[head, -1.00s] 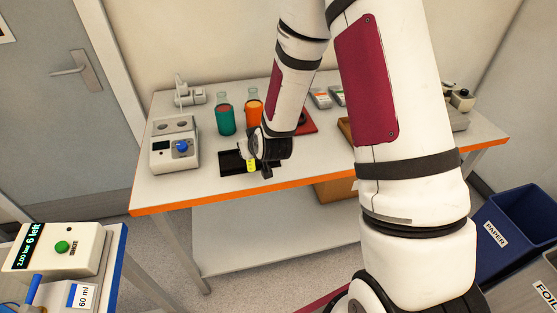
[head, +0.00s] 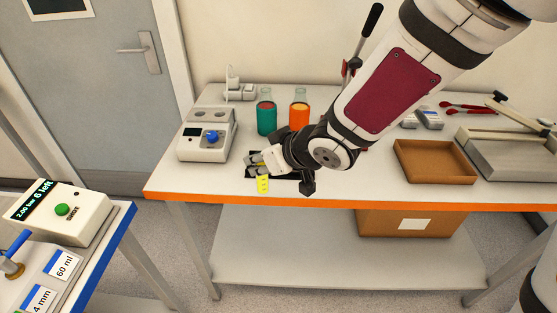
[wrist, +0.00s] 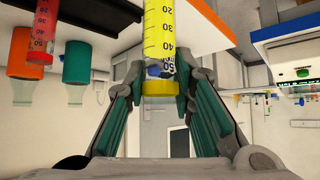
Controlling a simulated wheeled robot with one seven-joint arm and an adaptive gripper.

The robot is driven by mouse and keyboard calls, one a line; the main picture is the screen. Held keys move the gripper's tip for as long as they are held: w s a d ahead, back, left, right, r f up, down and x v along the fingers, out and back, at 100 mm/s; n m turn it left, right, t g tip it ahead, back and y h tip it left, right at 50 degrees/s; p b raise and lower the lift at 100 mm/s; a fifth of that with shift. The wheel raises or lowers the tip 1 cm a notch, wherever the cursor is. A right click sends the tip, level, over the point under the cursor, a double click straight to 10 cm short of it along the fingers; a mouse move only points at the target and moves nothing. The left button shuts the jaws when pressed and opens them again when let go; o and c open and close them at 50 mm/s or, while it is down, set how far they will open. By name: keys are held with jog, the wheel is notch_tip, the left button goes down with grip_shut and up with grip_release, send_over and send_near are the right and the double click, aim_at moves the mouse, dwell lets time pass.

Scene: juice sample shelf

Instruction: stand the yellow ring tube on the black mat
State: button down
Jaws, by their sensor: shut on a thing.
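My gripper (wrist: 160,84) is shut on the yellow ring tube (wrist: 159,32), a clear graduated tube with yellow contents and a yellow ring at its mouth. The wrist view is upside down, and the fingers clasp the tube near the ring. In the head view my gripper (head: 256,164) points left over the black mat (head: 288,178), and the tube (head: 263,185) hangs upright below the fingers at the mat's front edge. The gripper hides much of the mat. I cannot tell whether the tube's lower end touches anything.
A tube with red contents (wrist: 42,25) stands nearby in the wrist view. Teal (head: 266,118) and orange (head: 299,114) flasks stand behind the mat. A white device (head: 205,138) is at left, a brown tray (head: 434,161) at right. The orange table edge (head: 220,196) is close in front.

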jog(key=shift+w+f+p, duration=0.3)
jog(key=shift+w+f, duration=0.55)
jog(key=shift+w, duration=1.75)
jog(key=shift+w+f+p, duration=0.3)
jog(key=shift+w+f, duration=0.5)
jog(key=shift+w, duration=1.8)
jog(key=shift+w+f+p, duration=0.3)
jog(key=shift+w+f, duration=0.55)
jog(key=shift+w, duration=1.75)
jog(key=shift+f, duration=0.15)
jog(key=c, duration=1.5)
grip_release()
jog(key=shift+o, duration=0.7)
jog(key=shift+r, duration=0.25)
jog(key=p+v, duration=0.2)
jog(key=v, duration=1)
